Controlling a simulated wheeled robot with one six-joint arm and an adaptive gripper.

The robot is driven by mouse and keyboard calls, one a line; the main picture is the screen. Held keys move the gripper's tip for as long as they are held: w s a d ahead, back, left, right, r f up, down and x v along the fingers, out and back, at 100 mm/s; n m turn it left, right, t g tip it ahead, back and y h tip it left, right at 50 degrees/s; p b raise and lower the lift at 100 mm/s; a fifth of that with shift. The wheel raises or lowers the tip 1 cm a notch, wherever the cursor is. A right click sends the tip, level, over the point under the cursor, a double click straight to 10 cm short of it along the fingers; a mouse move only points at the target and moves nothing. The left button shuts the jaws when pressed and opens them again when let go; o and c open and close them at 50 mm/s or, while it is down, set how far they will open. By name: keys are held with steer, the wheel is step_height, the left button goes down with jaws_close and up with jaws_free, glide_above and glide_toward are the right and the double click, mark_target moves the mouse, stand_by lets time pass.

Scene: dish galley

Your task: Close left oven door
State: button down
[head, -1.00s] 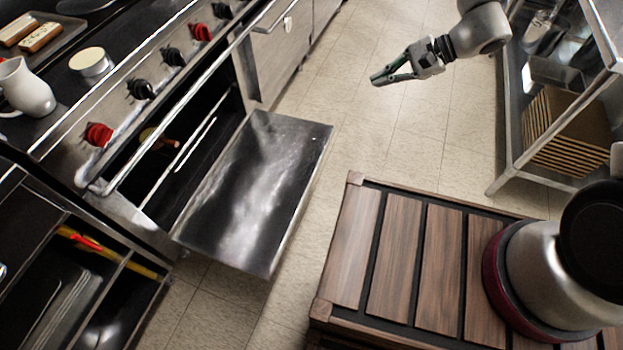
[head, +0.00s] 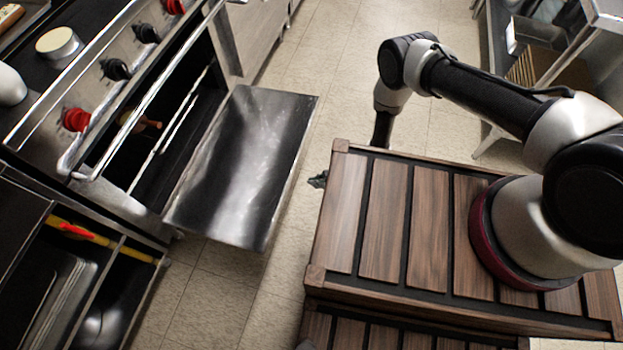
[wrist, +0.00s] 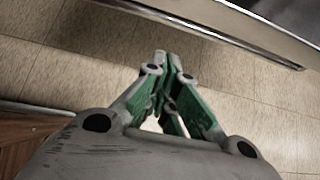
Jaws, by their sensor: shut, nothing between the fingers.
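The left oven door (head: 245,165) hangs open in the head view, folded down and out from the oven front as a dark steel panel. The oven's dark cavity (head: 182,130) shows behind it, with a rack inside. My gripper (wrist: 165,60) is shut and empty in the wrist view, low over the tiled floor. In the head view only its tip (head: 318,180) shows past the edge of my wooden base; the rest is hidden. It is to the right of the door and apart from it. The door's edge (wrist: 215,35) crosses the top right of the wrist view.
Red and black knobs (head: 115,69) and a long rail (head: 160,85) run along the stove above the cavity. An open shelf with trays (head: 60,300) stands at lower left. A metal rack (head: 550,60) stands at right. Tiled floor (head: 335,110) is free between.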

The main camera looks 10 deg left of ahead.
steer(key=s+x, duration=0.1)
steer(key=x, duration=0.7)
steer(key=shift+w+a+r, duration=0.1)
steer(key=shift+w+r, duration=0.05)
steer(key=shift+r, duration=0.5)
steer(key=shift+w+a+r, duration=0.1)
steer(key=shift+w+r, duration=0.1)
steer(key=shift+r, duration=0.45)
steer(key=shift+w+a+r, duration=0.15)
steer(key=shift+r, duration=0.5)
